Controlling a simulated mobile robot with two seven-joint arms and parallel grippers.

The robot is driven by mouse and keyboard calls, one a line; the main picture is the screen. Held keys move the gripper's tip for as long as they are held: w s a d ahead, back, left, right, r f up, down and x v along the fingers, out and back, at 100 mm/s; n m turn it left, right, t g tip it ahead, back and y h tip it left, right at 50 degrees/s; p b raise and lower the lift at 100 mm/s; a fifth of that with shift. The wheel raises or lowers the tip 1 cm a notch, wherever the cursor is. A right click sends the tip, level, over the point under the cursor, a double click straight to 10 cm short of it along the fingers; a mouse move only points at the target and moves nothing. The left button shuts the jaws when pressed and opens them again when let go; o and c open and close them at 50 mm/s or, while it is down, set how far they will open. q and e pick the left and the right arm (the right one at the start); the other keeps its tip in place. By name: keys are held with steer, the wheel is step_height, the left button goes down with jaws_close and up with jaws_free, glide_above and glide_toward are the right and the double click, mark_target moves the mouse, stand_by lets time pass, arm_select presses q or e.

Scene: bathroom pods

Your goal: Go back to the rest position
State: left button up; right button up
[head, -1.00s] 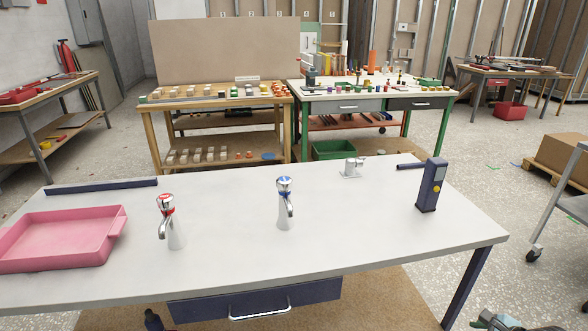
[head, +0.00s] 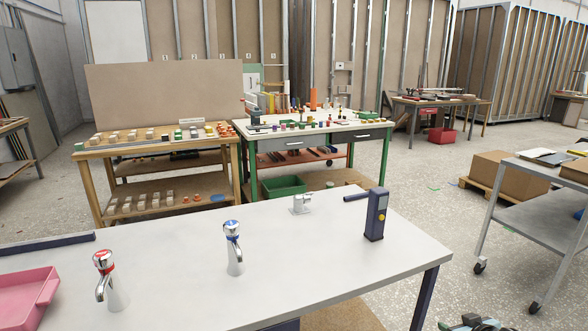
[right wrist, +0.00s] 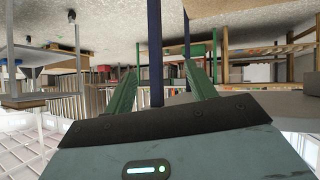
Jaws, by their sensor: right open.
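My right gripper (head: 474,323) shows only in part at the bottom edge of the head view, low beyond the right end of the white table (head: 330,262). In the right wrist view, its two green fingers stand apart with nothing held between them (right wrist: 162,75). That view looks upside down, with a dark blue table leg showing behind the fingers. My left gripper is in neither current view.
On the white table stand a red-topped tap (head: 110,283), a blue-topped tap (head: 234,248), a small chrome fitting (head: 300,205), a dark blue device (head: 376,216) and a pink tray (head: 22,297). A grey trolley (head: 530,225) stands right; clear floor separates it from the table.

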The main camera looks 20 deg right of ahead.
steer(key=s+a+f+n+g+y, duration=0.1)
steer(key=s+a+f+n+y, duration=0.1)
steer(key=s+a+f, duration=0.5)
steer(key=s+a+f+n+y, duration=0.1)
steer(key=s+a+f+n, duration=0.25)
steer(key=s+a, duration=0.75)
steer(key=s+a+f+n+g+y, duration=0.15)
steer(key=s+a+f, duration=0.4)
steer(key=a, duration=0.75)
steer(key=s+a+r+m+y, duration=0.2)
steer(key=s+a+r+m, duration=0.1)
steer(key=s+a, duration=0.8)
arm_select(q)
steer(key=w+r+t+p, duration=0.1)
steer(key=w+r+p, duration=0.4)
steer(key=r, duration=0.3)
steer(key=shift+a+t+p, duration=0.3)
steer(key=shift+p, duration=0.4)
arm_select(e)
steer(key=w+d+r+t, duration=0.1)
steer(key=w+r, duration=0.4)
steer(key=r, duration=0.2)
steer(key=shift+w+r, duration=0.35)
steer(key=shift+r, duration=0.05)
